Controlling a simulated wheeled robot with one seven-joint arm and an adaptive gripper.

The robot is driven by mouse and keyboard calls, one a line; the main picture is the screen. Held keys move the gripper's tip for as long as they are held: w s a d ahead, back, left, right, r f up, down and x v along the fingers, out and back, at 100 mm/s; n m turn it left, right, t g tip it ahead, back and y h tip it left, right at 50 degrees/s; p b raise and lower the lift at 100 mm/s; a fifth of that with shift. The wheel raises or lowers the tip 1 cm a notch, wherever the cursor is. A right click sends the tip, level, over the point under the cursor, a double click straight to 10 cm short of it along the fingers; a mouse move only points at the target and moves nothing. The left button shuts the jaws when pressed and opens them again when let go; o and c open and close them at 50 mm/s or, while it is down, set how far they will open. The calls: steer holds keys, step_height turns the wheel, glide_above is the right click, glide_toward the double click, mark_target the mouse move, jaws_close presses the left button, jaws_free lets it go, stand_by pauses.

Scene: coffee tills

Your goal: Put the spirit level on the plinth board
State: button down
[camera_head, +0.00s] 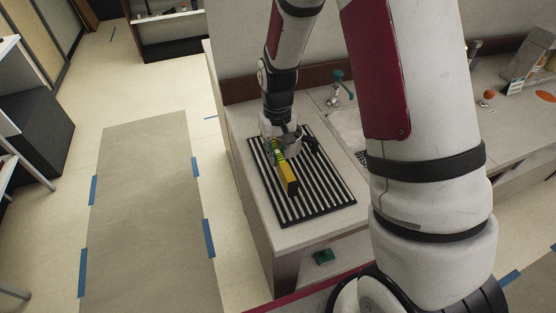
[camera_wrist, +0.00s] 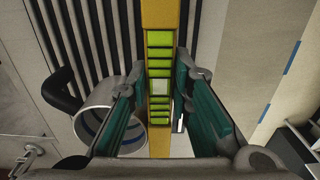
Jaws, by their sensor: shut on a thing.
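The spirit level (camera_head: 289,178) is a long yellow bar with a green-ribbed middle. My gripper (camera_head: 279,147) is shut on that middle, over the striped black rack on the counter. In the wrist view the spirit level (camera_wrist: 161,14) runs upright between the teal finger pads of my gripper (camera_wrist: 160,88). I cannot tell whether it touches the rack. No object is clearly the plinth board; a long grey panel (camera_head: 145,215) lies on the floor at left, with blue tape along its edges.
The striped rack (camera_head: 318,205) covers much of the counter end. A white mug (camera_wrist: 100,118) with a black handle is close left of my gripper in the wrist view. A teal-handled tap (camera_head: 338,88) and basin are behind. A green object (camera_head: 323,256) sits below the counter.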

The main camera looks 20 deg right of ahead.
steer(key=shift+f, duration=1.75)
steer(key=c, duration=1.9)
jaws_free()
steer(key=shift+f, duration=0.15)
steer(key=o, duration=0.5)
steer(key=shift+c, duration=0.2)
